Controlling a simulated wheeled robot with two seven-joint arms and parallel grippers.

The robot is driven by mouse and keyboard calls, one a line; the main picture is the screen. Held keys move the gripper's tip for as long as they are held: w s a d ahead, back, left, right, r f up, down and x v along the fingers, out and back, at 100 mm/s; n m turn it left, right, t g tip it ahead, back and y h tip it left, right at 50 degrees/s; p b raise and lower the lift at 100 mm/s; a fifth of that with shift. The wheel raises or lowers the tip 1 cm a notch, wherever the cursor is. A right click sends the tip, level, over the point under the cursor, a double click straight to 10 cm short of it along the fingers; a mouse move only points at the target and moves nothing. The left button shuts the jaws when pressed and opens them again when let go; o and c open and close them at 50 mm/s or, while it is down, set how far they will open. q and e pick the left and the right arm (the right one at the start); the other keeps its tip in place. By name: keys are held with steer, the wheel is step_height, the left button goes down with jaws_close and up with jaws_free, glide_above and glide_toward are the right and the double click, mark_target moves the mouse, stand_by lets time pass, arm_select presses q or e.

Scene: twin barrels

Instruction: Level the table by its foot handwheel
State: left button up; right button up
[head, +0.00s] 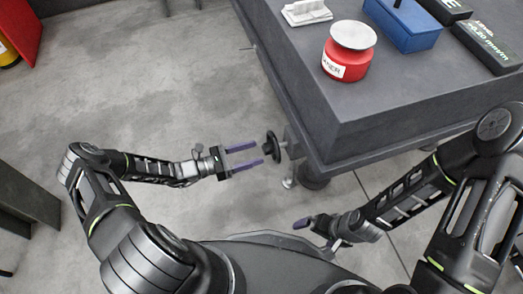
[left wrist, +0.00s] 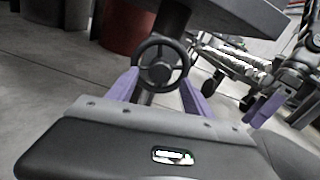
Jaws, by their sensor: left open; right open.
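The black handwheel (head: 275,147) sticks out from the near left corner of the dark table (head: 400,110), below its top. My left gripper (head: 250,155) is open, its purple fingers pointing at the handwheel, with the tips just short of it in the head view. In the left wrist view the spoked handwheel (left wrist: 161,62) shows face-on between and beyond the two fingers (left wrist: 160,85). Contact cannot be seen. My right gripper (head: 316,229) is open and empty, low in front of the table's near edge, apart from the handwheel.
On the table top are a red container (head: 346,66) with a pale lid, a blue box (head: 402,28), a black labelled case (head: 490,45) and a small white piece (head: 306,12). A dark bench (head: 25,198) stands at the left edge.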

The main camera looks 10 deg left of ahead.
arm_select(q)
steer(key=x, duration=0.3)
steer(key=shift+w+d, duration=0.2)
steer(key=shift+d, duration=0.1)
jaws_close()
stand_by(0.4)
